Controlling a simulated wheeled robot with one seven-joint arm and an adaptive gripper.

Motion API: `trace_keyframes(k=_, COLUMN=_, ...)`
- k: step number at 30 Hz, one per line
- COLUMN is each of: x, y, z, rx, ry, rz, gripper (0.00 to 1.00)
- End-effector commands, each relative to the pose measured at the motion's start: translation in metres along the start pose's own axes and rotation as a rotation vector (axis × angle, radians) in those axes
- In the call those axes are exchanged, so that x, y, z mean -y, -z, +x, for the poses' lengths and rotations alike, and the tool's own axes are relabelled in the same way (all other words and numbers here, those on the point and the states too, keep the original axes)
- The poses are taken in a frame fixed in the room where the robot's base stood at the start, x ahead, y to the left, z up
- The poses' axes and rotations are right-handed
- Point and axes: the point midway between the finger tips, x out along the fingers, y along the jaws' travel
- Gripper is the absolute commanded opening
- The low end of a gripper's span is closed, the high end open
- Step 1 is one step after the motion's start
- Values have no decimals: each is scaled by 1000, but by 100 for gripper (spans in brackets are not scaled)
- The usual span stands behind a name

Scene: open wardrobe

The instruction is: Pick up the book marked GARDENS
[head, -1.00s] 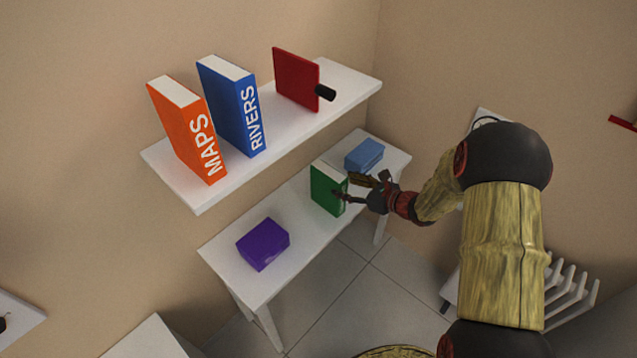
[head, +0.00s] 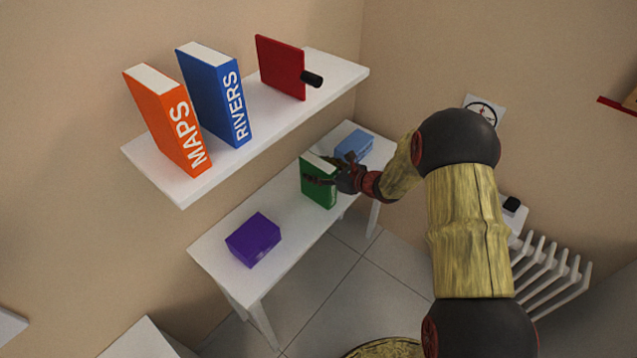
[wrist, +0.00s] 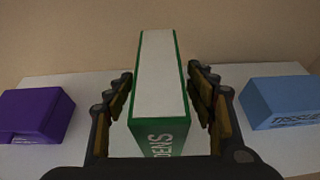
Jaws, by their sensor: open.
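The green book (head: 318,190) stands upright on the white table below the shelf. In the wrist view the book (wrist: 160,90) shows its white page edge and a spine with the letters "DENS". My gripper (head: 328,168) is at the book in the head view, and its fingers cover part of it. In the wrist view my gripper (wrist: 160,95) is open, with one finger on each side of the book. A gap shows between the book and each finger. The lower part of the spine is cut off by the gripper body.
A purple box (head: 253,239) lies left of the book and a blue tissue box (head: 354,144) right of it on the white table (head: 215,248). The shelf (head: 185,190) above holds the MAPS book (head: 165,120), the RIVERS book (head: 212,95) and a red panel with a black handle (head: 280,68).

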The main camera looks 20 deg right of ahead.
Motion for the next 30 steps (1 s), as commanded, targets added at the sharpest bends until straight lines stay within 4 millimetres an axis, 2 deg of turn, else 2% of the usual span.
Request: trace_keyframes(k=30, x=0, y=0, z=0, rx=0, ry=0, rz=0, gripper=0)
